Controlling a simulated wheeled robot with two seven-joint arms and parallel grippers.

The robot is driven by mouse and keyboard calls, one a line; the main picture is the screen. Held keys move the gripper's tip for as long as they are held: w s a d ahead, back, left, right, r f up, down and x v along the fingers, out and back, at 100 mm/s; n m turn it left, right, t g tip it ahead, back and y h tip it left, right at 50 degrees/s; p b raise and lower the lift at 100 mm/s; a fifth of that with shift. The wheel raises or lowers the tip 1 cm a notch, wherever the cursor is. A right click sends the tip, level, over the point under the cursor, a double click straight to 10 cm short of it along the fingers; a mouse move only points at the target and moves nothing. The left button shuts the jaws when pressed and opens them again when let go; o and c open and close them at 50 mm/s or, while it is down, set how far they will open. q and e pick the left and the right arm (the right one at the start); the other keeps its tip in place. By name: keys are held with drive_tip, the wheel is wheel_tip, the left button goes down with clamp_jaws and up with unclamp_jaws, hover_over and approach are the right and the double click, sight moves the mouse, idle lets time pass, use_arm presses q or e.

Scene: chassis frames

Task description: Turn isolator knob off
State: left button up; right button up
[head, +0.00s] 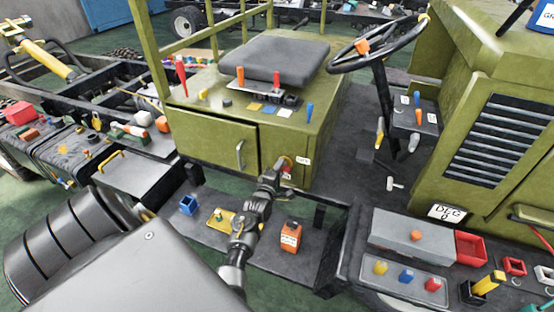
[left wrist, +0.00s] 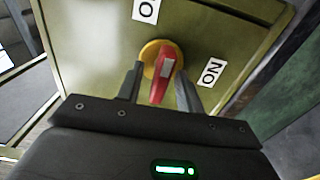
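The isolator knob is a red handle (left wrist: 164,78) on a yellow round base (left wrist: 150,52), mounted on an olive panel. In the left wrist view an ON label (left wrist: 212,72) is at its right, and a partly cut-off label starting with O (left wrist: 146,10) is above it. My left gripper (left wrist: 160,92) is open, with one finger on each side of the red handle. A gap shows on the left finger's side; contact on the right cannot be told. In the head view my left gripper (head: 278,172) largely covers the knob (head: 287,168). My right gripper is not in view.
The olive seat box (head: 215,136) carries a grey seat (head: 274,58) and several levers. A steering wheel (head: 378,45) stands at the right.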

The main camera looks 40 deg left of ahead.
use_arm(q)
drive_tip(key=b+v, duration=0.2)
drive_tip(key=v, duration=0.8)
drive_tip(key=shift+s, duration=0.2)
drive_tip(key=shift+d, duration=0.2)
